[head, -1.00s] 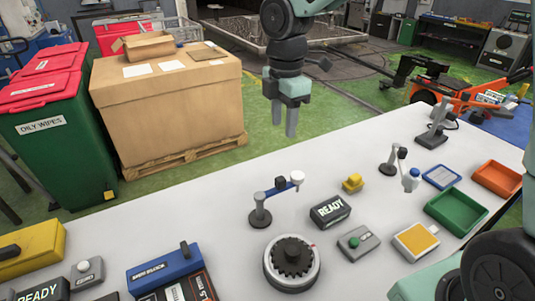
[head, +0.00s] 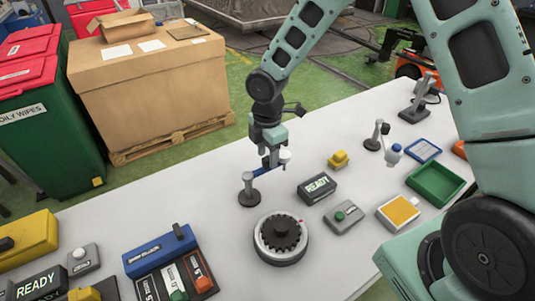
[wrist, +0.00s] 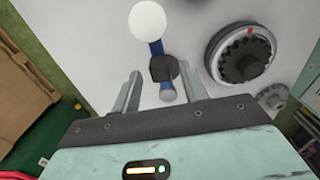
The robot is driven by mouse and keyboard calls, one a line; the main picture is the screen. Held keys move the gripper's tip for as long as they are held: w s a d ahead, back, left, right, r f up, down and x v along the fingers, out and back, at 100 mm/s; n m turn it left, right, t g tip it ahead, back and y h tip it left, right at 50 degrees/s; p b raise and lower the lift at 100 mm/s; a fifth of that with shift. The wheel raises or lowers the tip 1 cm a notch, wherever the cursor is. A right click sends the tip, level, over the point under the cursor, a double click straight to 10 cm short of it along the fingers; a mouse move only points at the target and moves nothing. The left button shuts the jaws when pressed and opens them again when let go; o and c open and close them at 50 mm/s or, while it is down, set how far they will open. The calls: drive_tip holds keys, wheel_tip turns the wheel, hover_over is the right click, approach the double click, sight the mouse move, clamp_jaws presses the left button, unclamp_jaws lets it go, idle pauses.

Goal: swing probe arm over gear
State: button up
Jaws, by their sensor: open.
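The probe arm (head: 265,171) is a blue bar on a grey post with a dark round base (head: 249,198). A white ball (head: 285,155) is at its right end; it also shows large in the wrist view (wrist: 147,19). The bar points right, behind the gear rather than over it. The dark toothed gear (head: 280,234) sits on a round grey turntable (head: 281,256), nearer than the probe stand. My gripper (head: 270,160) is open at the blue bar. In the wrist view my fingers (wrist: 160,88) stand on either side of the probe arm; contact is unclear.
A blue block box (head: 160,250) is at left. The white table (head: 205,215) is bare around the probe stand.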

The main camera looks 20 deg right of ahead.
drive_tip(key=shift+f, duration=0.6)
clamp_jaws()
drive_tip(key=s+a+m+b, duration=0.5)
drive_tip(key=s+m+b, duration=0.1)
drive_tip(key=m, duration=1.2)
drive_tip(key=shift+s, duration=0.65)
drive_tip(key=shift+r, duration=0.1)
